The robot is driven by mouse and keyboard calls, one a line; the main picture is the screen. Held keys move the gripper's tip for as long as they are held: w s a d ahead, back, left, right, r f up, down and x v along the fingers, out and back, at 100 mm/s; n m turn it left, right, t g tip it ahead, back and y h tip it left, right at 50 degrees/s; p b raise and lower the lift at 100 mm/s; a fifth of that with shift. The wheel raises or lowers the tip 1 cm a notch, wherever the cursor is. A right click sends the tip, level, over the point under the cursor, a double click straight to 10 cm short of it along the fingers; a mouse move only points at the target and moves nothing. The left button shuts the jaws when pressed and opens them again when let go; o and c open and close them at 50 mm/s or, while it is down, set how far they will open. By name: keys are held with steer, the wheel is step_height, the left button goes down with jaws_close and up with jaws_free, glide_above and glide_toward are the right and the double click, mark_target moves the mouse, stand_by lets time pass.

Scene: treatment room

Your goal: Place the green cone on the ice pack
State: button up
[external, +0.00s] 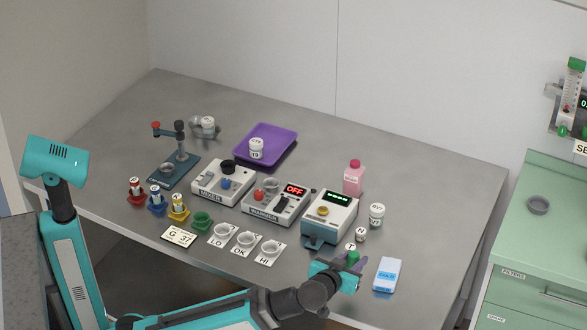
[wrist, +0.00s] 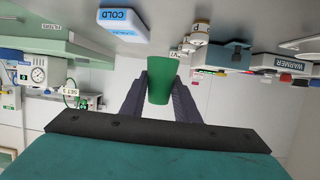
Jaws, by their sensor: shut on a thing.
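The green cone (wrist: 162,80) is between the two dark fingers of my gripper (wrist: 160,88) in the wrist view, and the fingers are shut on it. In the external view the green cone (external: 352,257) shows at the end of my arm, in my gripper (external: 345,265), near the table's front edge. The ice pack (external: 388,274), white and blue with a COLD label, lies on the table just right of my gripper. The ice pack also shows in the wrist view (wrist: 123,24), up and left of the cone. Nothing lies on it.
Small white vials (external: 361,234) and a white jar (external: 377,214) stand close behind my gripper. A boxy device with a green display (external: 330,217) is to the left. A green holder (external: 202,220) stands farther left. The table right of the ice pack is clear.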

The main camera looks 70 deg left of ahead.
steer(key=w+p, duration=0.3)
steer(key=p, duration=0.5)
steer(key=shift+w, duration=0.4)
steer(key=w+p, duration=0.1)
steer(key=p, duration=0.3)
steer(key=shift+a, duration=0.1)
steer(key=w+p, duration=0.1)
steer(key=p, duration=0.5)
steer(key=shift+f, duration=0.1)
glide_above(388, 271)
steer(key=shift+f+p, duration=0.35)
steer(key=shift+f, duration=0.1)
steer(key=shift+f+p, duration=0.4)
steer(key=shift+f, duration=1.35)
steer(key=shift+f, duration=0.15)
